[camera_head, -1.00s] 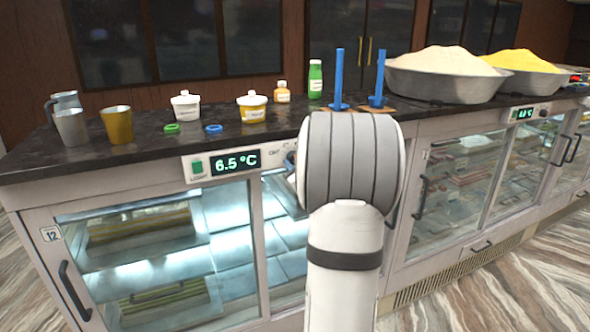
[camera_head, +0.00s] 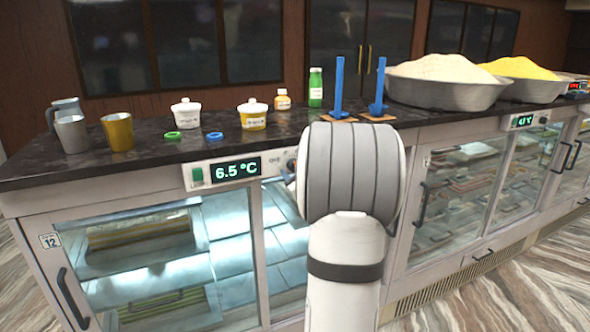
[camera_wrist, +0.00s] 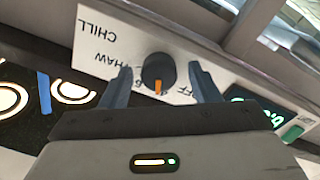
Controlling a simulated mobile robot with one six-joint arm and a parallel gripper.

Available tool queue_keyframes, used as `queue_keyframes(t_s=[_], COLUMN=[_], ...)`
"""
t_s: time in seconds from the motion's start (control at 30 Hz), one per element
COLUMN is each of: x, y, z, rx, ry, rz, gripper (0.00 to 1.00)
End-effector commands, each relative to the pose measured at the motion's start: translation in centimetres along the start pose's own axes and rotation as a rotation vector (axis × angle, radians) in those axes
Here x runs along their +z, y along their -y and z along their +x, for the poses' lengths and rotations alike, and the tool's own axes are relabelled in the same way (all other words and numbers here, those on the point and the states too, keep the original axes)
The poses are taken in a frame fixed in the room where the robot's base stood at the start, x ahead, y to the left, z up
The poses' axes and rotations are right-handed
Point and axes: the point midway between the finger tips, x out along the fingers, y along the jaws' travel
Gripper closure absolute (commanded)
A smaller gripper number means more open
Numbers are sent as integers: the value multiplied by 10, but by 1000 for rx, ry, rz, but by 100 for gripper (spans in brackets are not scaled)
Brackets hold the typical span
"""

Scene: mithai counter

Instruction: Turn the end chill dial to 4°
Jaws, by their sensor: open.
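The end chill dial (camera_wrist: 158,72) is a round dark knob with an orange pointer, on a white panel that appears upside down in the wrist view. "CHILL" is printed beside it; "THAW" and "OFF" are partly hidden by my fingers. The pointer faces the bottom of that picture, between these two words. My gripper (camera_wrist: 163,84) is open, one finger on each side of the dial, with gaps visible. In the head view, the panel's green display (camera_head: 236,169) reads 6.5 °C. My arm covers most of the gripper and dial area there.
The glass-fronted case (camera_head: 165,265) stands below the dark countertop (camera_head: 90,162). Cups, lidded pots, green and blue rings, bottles, blue upright tools and heaped bowls stand on top. A second panel display (camera_head: 523,121) is further right. Patterned floor is clear at lower right.

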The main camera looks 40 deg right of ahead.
Motion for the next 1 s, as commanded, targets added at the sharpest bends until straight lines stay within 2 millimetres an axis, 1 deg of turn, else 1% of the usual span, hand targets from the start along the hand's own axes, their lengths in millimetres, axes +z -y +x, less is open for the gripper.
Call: queue_keyframes(t_s=[0.13,0.3,0.4,0.5,0.63,1.0], x=[1,1,1,0,0,0], y=[0,0,0,0,0,0], z=[-16,-46,-61,-71,-76,-76], rx=[2,3,3,2,0,0], ry=[0,0,0,0,0,0], rz=[0,-1,-1,-1,-1,0], gripper=[44,44,44,44,44,44])
